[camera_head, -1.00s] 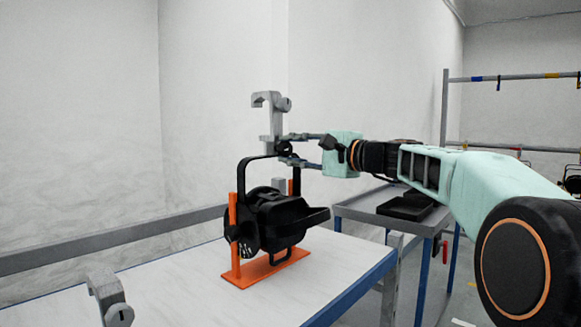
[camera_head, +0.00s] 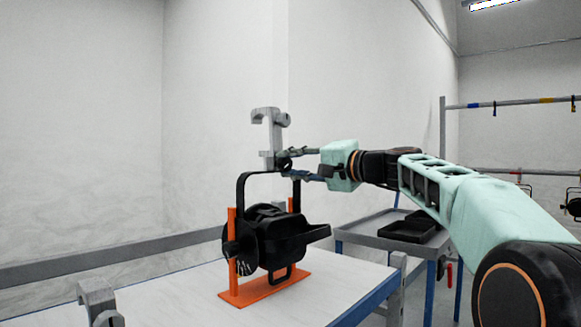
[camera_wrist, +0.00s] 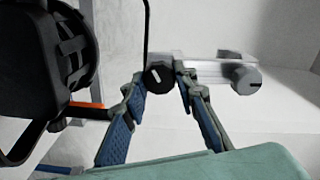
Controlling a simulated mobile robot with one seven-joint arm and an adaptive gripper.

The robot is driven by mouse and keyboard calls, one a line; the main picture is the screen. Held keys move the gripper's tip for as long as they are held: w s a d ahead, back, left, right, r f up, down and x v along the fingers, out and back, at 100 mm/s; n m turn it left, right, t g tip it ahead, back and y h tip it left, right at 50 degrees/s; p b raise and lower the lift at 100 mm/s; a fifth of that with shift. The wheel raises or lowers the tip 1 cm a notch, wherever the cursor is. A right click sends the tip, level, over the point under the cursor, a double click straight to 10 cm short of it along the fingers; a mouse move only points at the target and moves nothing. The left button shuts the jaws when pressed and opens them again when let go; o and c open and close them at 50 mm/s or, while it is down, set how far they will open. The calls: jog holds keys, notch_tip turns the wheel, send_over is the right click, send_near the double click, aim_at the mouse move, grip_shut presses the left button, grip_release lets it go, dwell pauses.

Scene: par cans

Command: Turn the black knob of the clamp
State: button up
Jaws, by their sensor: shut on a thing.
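A silver clamp (camera_head: 268,132) stands upright on top of the yoke of a black par can (camera_head: 274,238). In the wrist view the clamp body (camera_wrist: 200,71) lies sideways, with its black knob (camera_wrist: 158,77) at its near end. The knob carries a white mark. My gripper (camera_head: 283,165) reaches in from the right at the clamp's base. In the wrist view its two blue-padded fingers (camera_wrist: 160,90) are shut on the black knob, one on each side. A grey knob (camera_wrist: 246,79) sits farther along the clamp, apart from the fingers.
The par can rests in an orange stand (camera_head: 264,290) on a white table (camera_head: 190,295). Another clamp (camera_head: 98,298) shows at the lower left. A cart (camera_head: 372,232) with a black tray (camera_head: 412,229) stands behind, and a rack (camera_head: 515,103) stands at the right.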

jog(key=o, duration=1.2)
jog(key=shift+c, duration=0.2)
jog(key=v, duration=1.2)
